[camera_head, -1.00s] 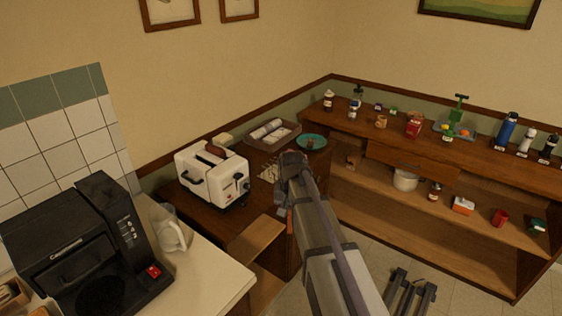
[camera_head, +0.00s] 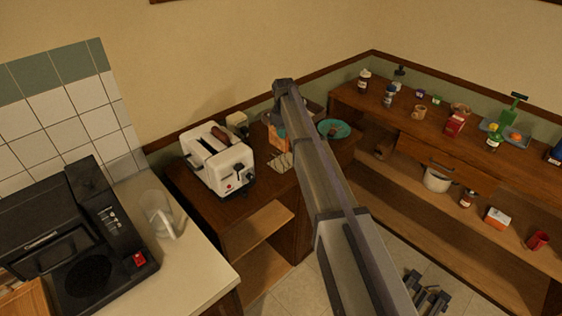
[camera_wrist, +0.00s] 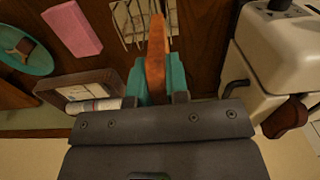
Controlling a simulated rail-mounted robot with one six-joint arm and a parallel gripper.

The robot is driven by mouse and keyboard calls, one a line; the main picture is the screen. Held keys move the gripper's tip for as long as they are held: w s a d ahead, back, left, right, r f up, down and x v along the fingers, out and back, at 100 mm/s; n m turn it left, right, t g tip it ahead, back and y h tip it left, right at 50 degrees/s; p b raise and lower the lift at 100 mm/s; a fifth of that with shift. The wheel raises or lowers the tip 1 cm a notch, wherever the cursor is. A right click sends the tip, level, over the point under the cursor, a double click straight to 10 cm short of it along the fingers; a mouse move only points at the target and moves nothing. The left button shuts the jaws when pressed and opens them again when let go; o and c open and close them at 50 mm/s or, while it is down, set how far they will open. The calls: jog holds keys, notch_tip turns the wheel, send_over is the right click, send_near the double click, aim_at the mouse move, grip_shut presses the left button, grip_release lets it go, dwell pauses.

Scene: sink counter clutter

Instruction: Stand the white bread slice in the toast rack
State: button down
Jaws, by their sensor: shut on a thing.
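My gripper (camera_wrist: 157,80) is shut on a bread slice (camera_wrist: 156,50), which shows edge-on as a narrow orange-brown crust between the teal fingertips. Its faces are hidden in the wrist view, so I cannot tell how white it is. In the head view an orange-brown patch of the slice (camera_head: 278,132) shows beside my arm, above the wooden counter. The toast rack (camera_wrist: 133,22) is a thin wire frame on the counter, just beyond the slice in the wrist view. It also shows in the head view (camera_head: 281,163), right of the toaster. The slice is partly over it in the picture; contact cannot be told.
A white toaster (camera_head: 218,160) stands close left of the rack, on the right in the wrist view (camera_wrist: 282,52). A pink block (camera_wrist: 72,28), a teal plate (camera_wrist: 38,62) with a brown thing on it, and a tray (camera_wrist: 60,98) lie nearby.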

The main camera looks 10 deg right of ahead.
aim_at(284, 151)
notch_tip(284, 151, down, 10)
jog(key=b, duration=0.8)
jog(key=shift+d+r, duration=0.1)
jog(key=shift+r, duration=0.3)
jog(key=shift+f, duration=0.2)
jog(key=c, duration=1.1)
grip_release()
notch_tip(284, 151, up, 13)
jog(key=p, duration=1.2)
jog(key=shift+f, duration=0.15)
jog(key=s+a+m, duration=0.2)
jog(key=s+m, duration=0.4)
jog(key=s, duration=3.4)
notch_tip(284, 151, down, 8)
jog(key=b, duration=0.7)
jog(key=shift+w+d, duration=0.15)
jog(key=shift+d, duration=0.15)
